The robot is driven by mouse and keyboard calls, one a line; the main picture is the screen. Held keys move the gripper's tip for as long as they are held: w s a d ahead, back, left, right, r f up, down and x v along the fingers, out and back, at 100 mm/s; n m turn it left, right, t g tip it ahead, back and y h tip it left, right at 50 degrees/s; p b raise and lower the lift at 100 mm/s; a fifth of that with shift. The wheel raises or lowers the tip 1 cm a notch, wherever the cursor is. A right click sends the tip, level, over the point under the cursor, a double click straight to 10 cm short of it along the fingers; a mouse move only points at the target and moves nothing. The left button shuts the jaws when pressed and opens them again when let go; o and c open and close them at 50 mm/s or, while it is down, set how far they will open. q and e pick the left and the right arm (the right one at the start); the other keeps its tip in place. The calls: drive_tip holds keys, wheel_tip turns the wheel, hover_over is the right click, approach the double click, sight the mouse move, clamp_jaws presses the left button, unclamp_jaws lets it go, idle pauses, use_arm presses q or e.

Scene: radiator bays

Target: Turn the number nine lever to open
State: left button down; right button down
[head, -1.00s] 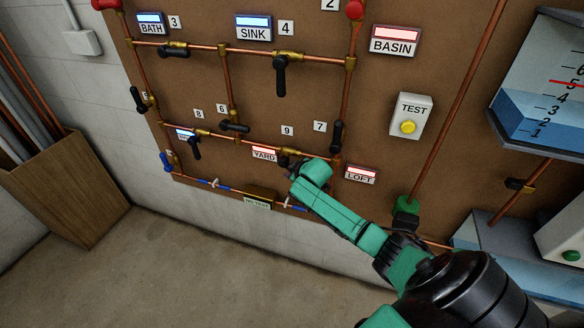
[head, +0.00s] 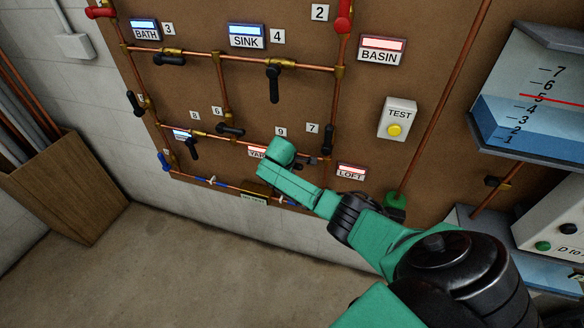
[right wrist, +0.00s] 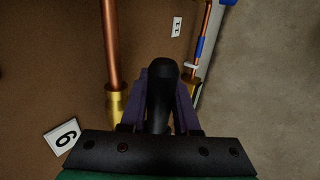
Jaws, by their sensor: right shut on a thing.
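The number nine card (head: 281,132) is on the brown board, above the pipe beside the YARD sign (head: 256,151). My right gripper (head: 279,152) is at the pipe below that card, and its green body covers most of the lever there. In the right wrist view the dark lever handle (right wrist: 162,82) stands between the purple fingers (right wrist: 160,105), which are shut on it. The handle lies roughly alongside a copper pipe with a brass fitting (right wrist: 116,104). The tilted number card (right wrist: 62,136) is at lower left. My left gripper is not in view.
Neighbouring black levers are lever seven (head: 328,140) on the right and lever six (head: 230,130) on the left. The LOFT sign (head: 351,172) glows red close to my right arm. A TEST button box (head: 397,118) and a water tank (head: 530,105) are at right.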

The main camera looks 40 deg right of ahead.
drive_tip(key=shift+d, duration=0.1)
idle(0.3)
drive_tip(key=c, duration=0.7)
unclamp_jaws()
drive_tip(key=shift+o, duration=0.2)
drive_tip(key=shift+r, duration=0.1)
drive_tip(key=v, duration=1.4)
drive_tip(key=shift+r, duration=0.2)
drive_tip(key=shift+f, duration=0.1)
